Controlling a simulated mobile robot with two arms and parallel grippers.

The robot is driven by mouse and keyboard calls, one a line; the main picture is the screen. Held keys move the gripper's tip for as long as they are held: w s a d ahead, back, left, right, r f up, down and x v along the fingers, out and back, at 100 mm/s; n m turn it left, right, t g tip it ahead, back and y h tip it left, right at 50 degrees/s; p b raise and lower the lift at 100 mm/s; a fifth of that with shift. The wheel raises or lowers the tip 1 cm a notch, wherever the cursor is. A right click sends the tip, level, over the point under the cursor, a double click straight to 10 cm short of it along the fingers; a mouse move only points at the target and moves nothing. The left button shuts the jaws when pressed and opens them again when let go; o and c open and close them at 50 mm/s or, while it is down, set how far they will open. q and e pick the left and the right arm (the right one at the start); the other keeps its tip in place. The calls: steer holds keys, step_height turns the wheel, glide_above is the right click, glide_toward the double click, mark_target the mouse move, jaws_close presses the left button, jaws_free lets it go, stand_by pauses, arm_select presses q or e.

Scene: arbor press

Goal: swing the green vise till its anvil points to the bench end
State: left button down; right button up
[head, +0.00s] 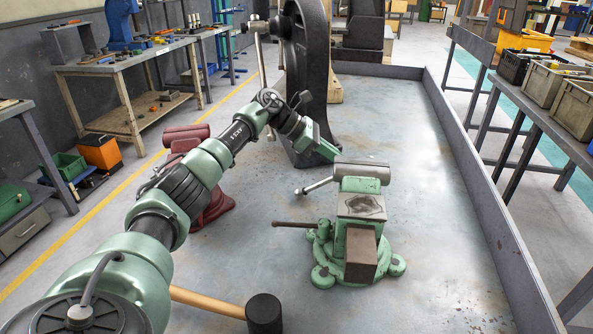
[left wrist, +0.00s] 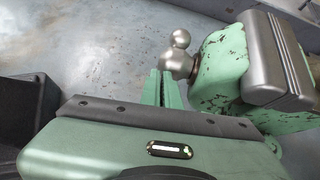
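The green vise (head: 355,235) stands on its round lugged base on the grey bench (head: 450,225). Its jaws are at the far side and its flat anvil top (head: 362,206) is on the near side, above a brown block (head: 361,256) pointing toward me. A grey screw handle (head: 317,186) sticks out left of the jaws, and a dark lever (head: 293,224) sticks out left lower down. My left gripper (head: 332,152) is just above and left of the jaws. In the left wrist view its fingers (left wrist: 165,76) look closed together, empty, near the handle's ball end (left wrist: 180,38). My right gripper is not seen.
A red vise (head: 205,190) stands left of the green one, partly behind my arm. A black press frame (head: 305,80) rises behind. A mallet (head: 263,312) lies at the near side. A raised rim (head: 490,215) bounds the right side; the bench is clear there.

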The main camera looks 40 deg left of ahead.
arm_select(q)
steer(key=shift+w+d, duration=0.25)
steer(key=shift+d, duration=0.05)
steer(key=b+v, duration=0.1)
steer(key=v, duration=0.6)
steer(key=shift+s+a+r, duration=0.15)
steer(key=shift+a+r, duration=0.05)
steer(key=shift+a, duration=0.15)
steer(key=shift+f, duration=0.1)
